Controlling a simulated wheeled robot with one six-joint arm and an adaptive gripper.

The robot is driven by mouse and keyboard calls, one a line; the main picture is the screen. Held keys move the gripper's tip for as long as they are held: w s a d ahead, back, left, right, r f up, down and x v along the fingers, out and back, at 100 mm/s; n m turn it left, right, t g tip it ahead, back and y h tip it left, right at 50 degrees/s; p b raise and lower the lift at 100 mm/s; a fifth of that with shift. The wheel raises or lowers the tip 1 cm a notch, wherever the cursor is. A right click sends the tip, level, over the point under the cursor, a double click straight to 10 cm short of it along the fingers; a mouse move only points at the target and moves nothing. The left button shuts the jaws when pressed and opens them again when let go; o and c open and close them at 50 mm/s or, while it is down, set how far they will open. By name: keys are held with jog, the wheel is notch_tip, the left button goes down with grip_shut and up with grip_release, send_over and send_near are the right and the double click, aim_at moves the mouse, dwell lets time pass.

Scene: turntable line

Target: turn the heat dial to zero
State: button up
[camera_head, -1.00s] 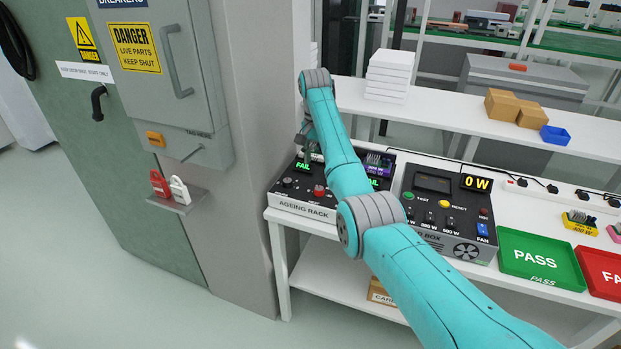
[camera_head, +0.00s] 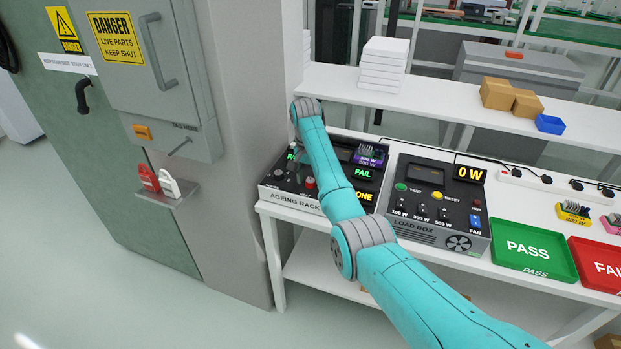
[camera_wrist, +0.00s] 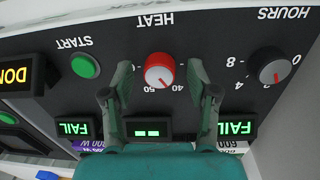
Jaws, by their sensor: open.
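The red heat dial (camera_wrist: 160,70) sits under the word HEAT on the black ageing rack panel. In the wrist view the lettering is upside down. My gripper (camera_wrist: 159,74) is open, with one finger on each side of the dial.
The hours dial (camera_wrist: 268,66) and green start button (camera_wrist: 85,65) flank the heat dial. Two displays read FAIL. The load box (camera_head: 415,232) stands to the rack's right, followed by a green PASS tray (camera_head: 500,258). A grey cabinet (camera_head: 235,200) stands close on the left.

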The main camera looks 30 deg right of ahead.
grip_shut()
jog(key=shift+n, duration=0.4)
jog(key=n, duration=1.1)
dwell(0.7)
